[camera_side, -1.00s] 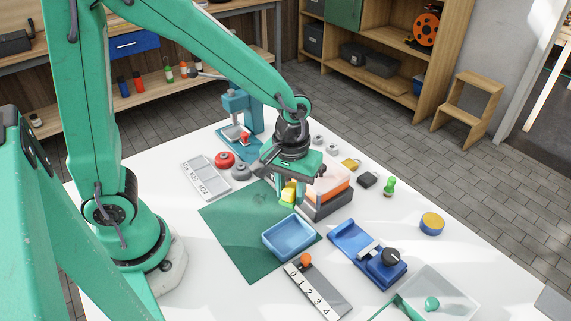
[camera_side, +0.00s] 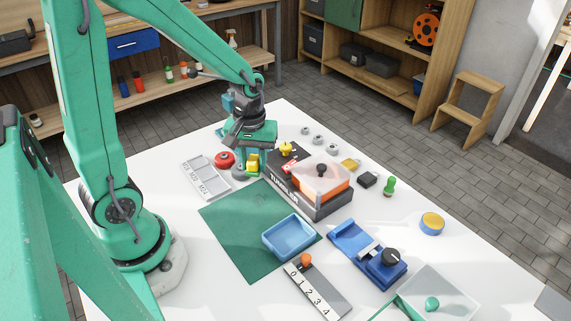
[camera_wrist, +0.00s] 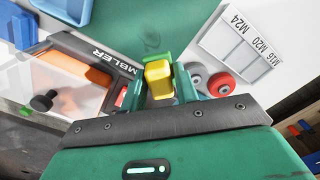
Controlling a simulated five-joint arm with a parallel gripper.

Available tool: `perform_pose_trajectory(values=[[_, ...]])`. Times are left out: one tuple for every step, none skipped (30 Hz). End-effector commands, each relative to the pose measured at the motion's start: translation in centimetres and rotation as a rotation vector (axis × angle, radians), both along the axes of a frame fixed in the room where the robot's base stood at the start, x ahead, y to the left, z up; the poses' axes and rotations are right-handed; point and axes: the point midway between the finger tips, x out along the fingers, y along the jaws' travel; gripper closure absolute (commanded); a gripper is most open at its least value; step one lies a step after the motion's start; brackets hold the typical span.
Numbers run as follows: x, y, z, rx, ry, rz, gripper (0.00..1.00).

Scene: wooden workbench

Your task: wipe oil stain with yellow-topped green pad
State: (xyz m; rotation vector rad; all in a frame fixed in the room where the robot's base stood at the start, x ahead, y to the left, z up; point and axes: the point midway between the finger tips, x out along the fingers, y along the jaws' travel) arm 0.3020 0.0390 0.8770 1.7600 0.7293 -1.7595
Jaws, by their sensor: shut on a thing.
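My gripper (camera_side: 250,169) is shut on the yellow-topped green pad (camera_side: 253,160), above the far end of the green mat (camera_side: 242,243). In the wrist view the pad (camera_wrist: 158,82) sits between both fingers, yellow block toward me and green part beyond it. The oil stain (camera_wrist: 151,40) shows as a faint dark smudge on the mat, just beyond the pad in the wrist view. In the side view it is barely visible. I cannot tell whether the pad touches anything below.
The tumbler box (camera_side: 309,202) stands close at the right. A red knob (camera_side: 225,159) and a labelled tray (camera_side: 205,178) lie at the left. A blue tray (camera_side: 289,237) rests on the mat's near right part. The mat's left part is clear.

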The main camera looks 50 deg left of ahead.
Motion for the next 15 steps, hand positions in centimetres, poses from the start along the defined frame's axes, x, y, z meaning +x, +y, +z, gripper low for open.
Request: perform_pose_trajectory(values=[[0.0,0.0,0.0,0.000,0.000,0.000,0.88],[0.0,0.0,-0.1,0.000,0.000,0.000,0.88],[0.0,0.0,-0.2,0.000,0.001,0.000,0.88],[0.0,0.0,-0.3,0.000,0.001,0.000,0.88],[0.0,0.0,-0.4,-0.001,0.002,0.000,0.88],[0.0,0.0,-0.7,0.000,0.003,0.000,0.88],[0.0,0.0,-0.9,0.000,0.003,0.000,0.88],[0.0,0.0,-1.1,0.000,0.003,0.000,0.88],[-0.1,0.0,-1.5,0.000,0.004,-0.001,0.88],[-0.1,0.0,-1.7,-0.001,0.005,-0.001,0.88],[0.0,0.0,-2.0,-0.001,0.004,-0.001,0.88],[-0.1,0.0,-2.3,-0.001,0.004,-0.001,0.88],[-0.1,0.0,-2.6,-0.001,0.004,-0.001,0.88],[0.0,0.0,-2.9,-0.001,0.004,-0.001,0.88],[0.0,0.0,-3.3,-0.001,0.004,-0.001,0.88]])
